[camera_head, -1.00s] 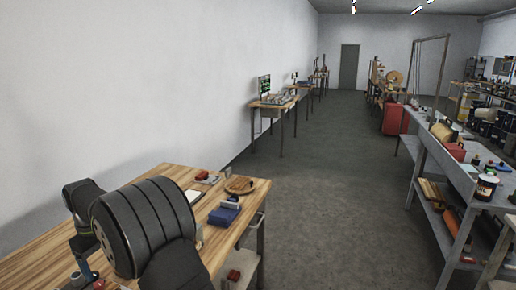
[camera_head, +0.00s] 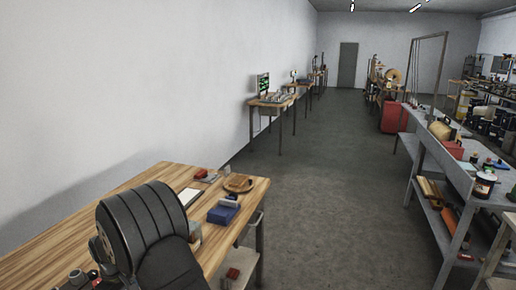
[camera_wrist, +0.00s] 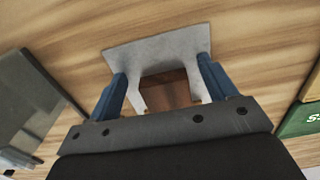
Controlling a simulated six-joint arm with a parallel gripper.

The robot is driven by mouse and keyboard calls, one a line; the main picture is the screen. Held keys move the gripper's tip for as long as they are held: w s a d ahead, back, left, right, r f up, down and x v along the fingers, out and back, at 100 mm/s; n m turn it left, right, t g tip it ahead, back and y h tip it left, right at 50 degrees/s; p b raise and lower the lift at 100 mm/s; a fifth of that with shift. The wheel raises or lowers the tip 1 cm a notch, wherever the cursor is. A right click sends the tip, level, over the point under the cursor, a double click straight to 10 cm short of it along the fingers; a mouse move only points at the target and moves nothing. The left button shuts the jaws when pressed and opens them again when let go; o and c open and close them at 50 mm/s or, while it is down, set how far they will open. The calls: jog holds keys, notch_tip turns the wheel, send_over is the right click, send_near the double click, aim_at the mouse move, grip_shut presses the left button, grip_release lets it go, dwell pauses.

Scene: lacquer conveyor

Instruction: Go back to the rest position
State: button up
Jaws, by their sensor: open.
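My gripper (camera_wrist: 161,72) shows in the wrist view, its two blue fingers spread apart over a wooden table top. Between and beyond the fingers is a pale grey notched plate-like piece (camera_wrist: 158,52), with a dark brown patch inside its notch. I cannot tell whether the fingers touch this piece. I see nothing clearly gripped. In the camera_head view my arm stands at the lower left over the wooden workbench (camera_head: 95,222); my gripper is not visible there.
On the bench's right part are a round wooden board (camera_head: 239,183), a blue box (camera_head: 222,215), a red item (camera_head: 201,174) and a white sheet (camera_head: 187,197). In the wrist view a dark panel (camera_wrist: 28,95) lies left and a green item (camera_wrist: 300,120) right. The floor aisle is clear.

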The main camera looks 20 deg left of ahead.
jog(key=d, duration=0.2)
jog(key=d+r, duration=0.1)
jog(key=d, duration=0.1)
jog(key=shift+s, duration=0.1)
notch_tip(320, 180, up, 6)
jog(key=s+d, duration=0.1)
jog(key=s, duration=0.1)
jog(key=shift+s+d, duration=0.25)
jog(key=shift+d, duration=0.1)
jog(key=shift+o, duration=1.1)
jog(key=shift+r, duration=0.1)
jog(key=shift+o, duration=1.4)
jog(key=s+a+r+t+y, duration=0.1)
jog(key=a+r+y, duration=0.1)
jog(key=r, duration=0.7)
jog(key=s+a+r+t+y, duration=0.1)
jog(key=a+r, duration=0.4)
jog(key=r, duration=0.5)
jog(key=shift+r+y, duration=0.2)
jog(key=shift+y, duration=0.2)
jog(key=x, duration=0.9)
jog(key=shift+a+f, duration=0.15)
jog(key=shift+a, duration=0.1)
jog(key=shift+w, duration=0.1)
